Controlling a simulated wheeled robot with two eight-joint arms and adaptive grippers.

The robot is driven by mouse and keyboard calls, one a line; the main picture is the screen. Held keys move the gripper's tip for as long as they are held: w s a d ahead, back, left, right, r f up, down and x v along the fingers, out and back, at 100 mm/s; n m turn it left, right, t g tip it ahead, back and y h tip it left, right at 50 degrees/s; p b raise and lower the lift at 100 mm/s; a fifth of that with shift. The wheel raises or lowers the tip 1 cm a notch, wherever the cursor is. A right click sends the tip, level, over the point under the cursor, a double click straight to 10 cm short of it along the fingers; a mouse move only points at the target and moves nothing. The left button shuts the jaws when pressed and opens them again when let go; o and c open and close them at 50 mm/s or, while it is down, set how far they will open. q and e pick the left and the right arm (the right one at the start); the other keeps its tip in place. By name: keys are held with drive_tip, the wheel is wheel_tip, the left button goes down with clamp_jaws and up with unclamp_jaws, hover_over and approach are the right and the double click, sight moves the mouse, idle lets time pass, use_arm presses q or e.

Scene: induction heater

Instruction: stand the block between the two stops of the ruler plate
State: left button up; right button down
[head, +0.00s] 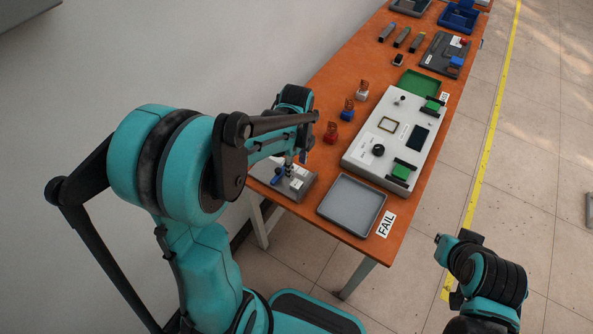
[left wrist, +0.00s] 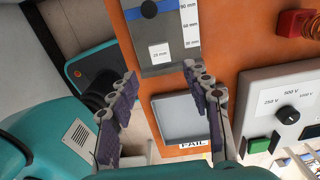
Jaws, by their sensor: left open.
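The grey ruler plate (head: 283,187) lies at the near left corner of the orange table, partly hidden by my left arm. In the left wrist view the ruler plate (left wrist: 172,60) shows millimetre marks, a white "25 mm" label and a blue bar (left wrist: 150,10) with a dark knob. My left gripper (head: 290,163) is over the plate in the head view. In the left wrist view my left gripper (left wrist: 160,85) is open, its fingers wide apart with nothing between them. I cannot make out the block for sure. Only part of my right arm shows, without its gripper.
A grey tray (head: 322,212) with a FAIL label (head: 386,224) beside it is right of the plate. A white instrument panel (head: 371,171) and red (head: 331,133), blue (head: 347,112) and white coil parts stand farther back. The wall is at the left.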

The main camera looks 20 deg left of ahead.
use_arm(q)
drive_tip(key=s+d+r+n+t, duration=0.2)
drive_tip(key=s+r+n, duration=0.3)
drive_tip(key=n, duration=0.4)
drive_tip(key=s+d+r+n+t, duration=0.2)
drive_tip(key=s+r+n+t, duration=0.3)
drive_tip(key=n, duration=0.5)
drive_tip(key=shift+s+d+r+n+p, duration=0.3)
drive_tip(key=shift+s+d+r+p, duration=0.1)
drive_tip(key=shift+s+r, duration=0.25)
drive_tip(key=shift+f, duration=0.15)
drive_tip(key=shift+s+f, duration=0.1)
drive_tip(key=shift+f, duration=0.05)
